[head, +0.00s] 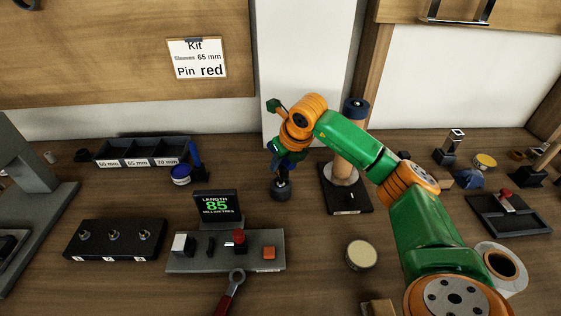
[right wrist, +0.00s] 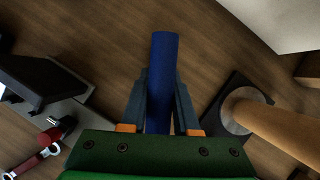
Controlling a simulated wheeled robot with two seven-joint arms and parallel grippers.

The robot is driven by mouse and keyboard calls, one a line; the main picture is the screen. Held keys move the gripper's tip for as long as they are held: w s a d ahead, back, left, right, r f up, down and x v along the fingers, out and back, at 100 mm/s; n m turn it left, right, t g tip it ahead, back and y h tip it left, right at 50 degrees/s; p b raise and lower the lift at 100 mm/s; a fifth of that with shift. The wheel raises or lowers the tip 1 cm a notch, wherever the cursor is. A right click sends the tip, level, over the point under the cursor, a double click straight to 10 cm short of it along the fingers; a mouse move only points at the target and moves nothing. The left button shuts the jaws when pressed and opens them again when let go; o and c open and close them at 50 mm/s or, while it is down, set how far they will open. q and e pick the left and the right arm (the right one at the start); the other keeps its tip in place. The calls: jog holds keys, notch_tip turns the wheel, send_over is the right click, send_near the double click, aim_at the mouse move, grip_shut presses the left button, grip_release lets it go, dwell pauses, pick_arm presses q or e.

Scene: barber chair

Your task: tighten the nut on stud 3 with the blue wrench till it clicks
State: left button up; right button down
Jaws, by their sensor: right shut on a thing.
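My right gripper (head: 285,162) points down behind the console in the head view. In the right wrist view its fingers (right wrist: 162,98) are shut on a long blue handle (right wrist: 164,58), which looks like the blue wrench; its jaw end is not clear. A dark round piece (head: 281,188) shows just below the gripper in the head view; I cannot tell whether it touches the handle. The black stud block (head: 90,243) stands at the left with three studs, apart from the gripper. Its rightmost stud (head: 145,235) may be stud 3; the labels are too small to read. My left gripper is out of view.
A console (head: 210,264) with a display reading 85 stands between the stud block and my right arm. A red-handled wrench (head: 230,290) lies at its front. A wooden post (head: 347,150) on a black base stands right of the gripper. A compartment tray (head: 145,152) is at the back left.

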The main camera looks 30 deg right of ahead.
jog(key=shift+f, duration=0.15)
jog(key=c, duration=0.6)
grip_release()
